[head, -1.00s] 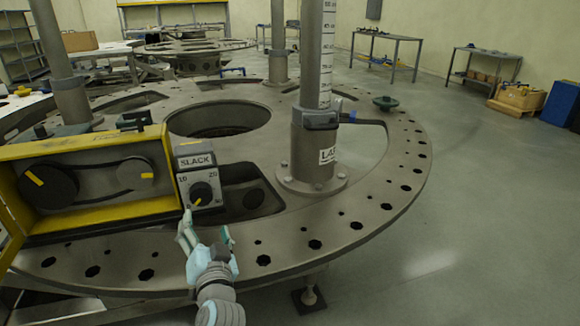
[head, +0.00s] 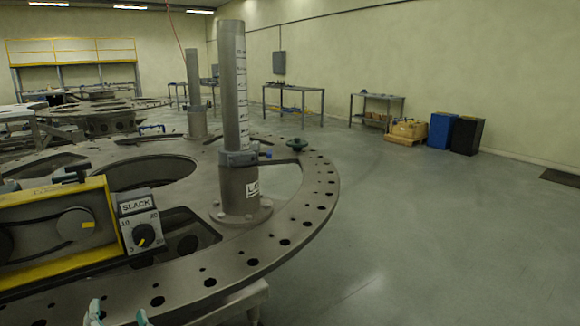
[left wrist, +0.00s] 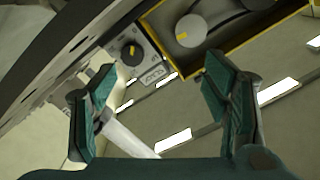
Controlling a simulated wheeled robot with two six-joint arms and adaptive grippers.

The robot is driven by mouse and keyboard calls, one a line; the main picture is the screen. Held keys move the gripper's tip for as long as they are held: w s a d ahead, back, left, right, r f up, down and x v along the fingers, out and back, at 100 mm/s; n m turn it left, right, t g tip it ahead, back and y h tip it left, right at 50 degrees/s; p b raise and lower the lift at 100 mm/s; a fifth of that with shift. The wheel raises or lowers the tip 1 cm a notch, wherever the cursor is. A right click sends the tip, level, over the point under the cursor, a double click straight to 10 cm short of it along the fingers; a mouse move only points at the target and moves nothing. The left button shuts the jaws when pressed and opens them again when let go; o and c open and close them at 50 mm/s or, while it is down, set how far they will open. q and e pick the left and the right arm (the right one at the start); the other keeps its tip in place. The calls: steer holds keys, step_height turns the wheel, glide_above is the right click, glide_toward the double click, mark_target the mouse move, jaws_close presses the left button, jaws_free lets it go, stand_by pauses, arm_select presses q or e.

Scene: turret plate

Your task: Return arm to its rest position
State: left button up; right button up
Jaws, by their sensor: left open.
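My left gripper (head: 118,314) shows only by its fingertips at the bottom edge of the head view, in front of the plate's rim. In the left wrist view my left gripper (left wrist: 155,105) has its two green-padded fingers wide apart with nothing between them. The SLACK box (head: 138,230), with a dark dial and yellow pointer, stands beyond the fingertips, apart from them. It also shows in the left wrist view (left wrist: 140,58). The rest of my left arm is hidden below the head view. My right gripper is in neither view.
The large round turret plate (head: 225,278) with a holed rim fills the left. A yellow-framed pulley housing (head: 75,255) adjoins the SLACK box. A tall grey post (head: 237,130) rises from the plate.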

arm_select(q)
steer(key=w+d+f+m+g+h+p, duration=0.1)
steer(key=d+f+m+h, duration=0.15)
steer(key=f, duration=0.75)
steer(key=d+f+m+g+h+p, duration=0.1)
steer(key=d+f+h, duration=0.15)
steer(key=f, duration=0.75)
steer(key=s+d+f+g+h+p, duration=0.1)
steer(key=s+f+g, duration=0.15)
steer(key=f, duration=0.35)
steer(key=s+d+f+g+h, duration=0.1)
steer(key=s+f, duration=0.3)
steer(key=f, duration=0.1)
steer(key=s+d+f+g+h+p, duration=0.1)
steer(key=s+f+g+h+p, duration=0.15)
steer(key=s+f, duration=1.05)
steer(key=s+f+n+g, duration=0.1)
steer(key=s+f+g, duration=0.1)
steer(key=s, duration=0.8)
steer(key=s+f+n+g, duration=0.1)
steer(key=s+f+g, duration=0.1)
steer(key=s, duration=0.9)
steer(key=shift+s+a+g+p, duration=0.15)
steer(key=shift+s+g+p, duration=0.15)
steer(key=shift+p, duration=0.15)
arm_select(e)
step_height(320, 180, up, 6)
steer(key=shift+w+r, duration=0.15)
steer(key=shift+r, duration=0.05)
